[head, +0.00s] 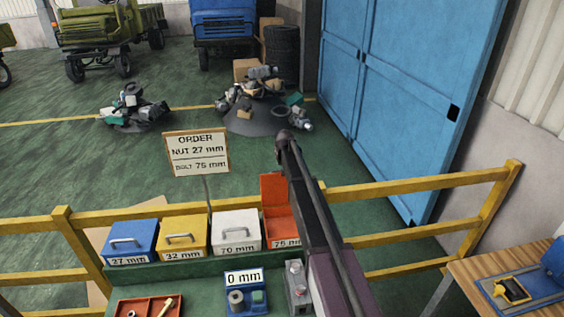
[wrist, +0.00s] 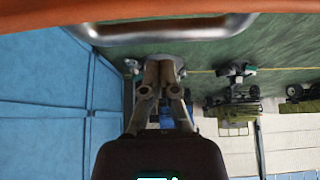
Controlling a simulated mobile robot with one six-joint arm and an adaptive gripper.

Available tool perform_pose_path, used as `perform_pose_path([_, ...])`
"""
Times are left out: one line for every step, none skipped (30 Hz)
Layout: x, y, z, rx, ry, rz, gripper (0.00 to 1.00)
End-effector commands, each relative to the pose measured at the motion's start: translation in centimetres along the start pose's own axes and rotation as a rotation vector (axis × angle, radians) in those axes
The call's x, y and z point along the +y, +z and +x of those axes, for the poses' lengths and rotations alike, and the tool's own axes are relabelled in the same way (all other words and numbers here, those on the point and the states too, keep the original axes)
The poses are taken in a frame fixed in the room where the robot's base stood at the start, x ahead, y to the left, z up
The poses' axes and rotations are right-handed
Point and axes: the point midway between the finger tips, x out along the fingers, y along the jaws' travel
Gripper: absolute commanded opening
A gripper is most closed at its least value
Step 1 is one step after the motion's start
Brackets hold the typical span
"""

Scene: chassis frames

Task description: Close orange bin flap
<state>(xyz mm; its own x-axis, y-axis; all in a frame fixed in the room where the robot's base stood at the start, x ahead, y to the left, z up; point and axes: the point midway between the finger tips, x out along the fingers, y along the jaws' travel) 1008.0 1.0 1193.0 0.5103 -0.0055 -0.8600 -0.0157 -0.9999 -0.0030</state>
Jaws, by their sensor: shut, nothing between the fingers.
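The orange bin (head: 282,232) is the right-hand one in the row, with a "75 mm" label partly covered by my arm. Its orange flap (head: 273,190) stands raised, so the bin is open. In the wrist view, an orange surface (wrist: 60,14) with a metal handle (wrist: 165,31) crosses the top edge, close to the camera. My gripper (wrist: 161,64) is shut and empty, with the handle beside its tips in that picture; I cannot tell whether they touch. In the head view, my arm runs up past the flap's right side, and its far end (head: 284,137) is above the flap.
Closed blue (head: 130,243), yellow (head: 184,237) and white (head: 236,231) bins stand left of the orange one. An order sign (head: 196,153) rises behind them. A yellow railing (head: 420,187) runs behind the bench. A "0 mm" scale (head: 246,291) and red tray (head: 147,307) are in front.

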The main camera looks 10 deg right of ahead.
Motion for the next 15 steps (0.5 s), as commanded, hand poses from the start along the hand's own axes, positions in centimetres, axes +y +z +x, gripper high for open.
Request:
perform_pose_path([0.0,0.8,-0.3,0.000,0.000,0.000,0.00])
perform_pose_path([0.0,1.1,-0.4,0.000,0.000,0.000,0.00])
perform_pose_path([0.0,1.4,-0.5,0.000,0.000,0.000,0.00])
perform_pose_path([0.0,1.5,-0.6,0.000,0.000,0.000,0.00])
perform_pose_path([0.0,1.7,-0.6,0.000,0.000,0.000,0.00])
perform_pose_path([0.0,1.8,-0.7,0.000,0.000,0.000,0.00])
perform_pose_path([0.0,1.9,-0.7,0.000,0.000,0.000,0.00])
perform_pose_path([0.0,2.0,-0.8,0.000,0.000,0.000,0.00])
perform_pose_path([0.0,2.1,-0.8,0.000,0.000,0.000,0.00])
perform_pose_path([0.0,2.1,-0.8,0.000,0.000,0.000,0.00])
perform_pose_path([0.0,2.1,-0.8,0.000,0.000,0.000,0.00])
perform_pose_path([0.0,2.1,-0.8,0.000,0.000,0.000,0.00])
perform_pose_path([0.0,2.1,-0.8,0.000,0.000,0.000,0.00])
perform_pose_path([0.0,2.1,-0.8,0.000,0.000,0.000,0.00])
perform_pose_path([0.0,2.1,-0.8,0.000,0.000,0.000,0.00])
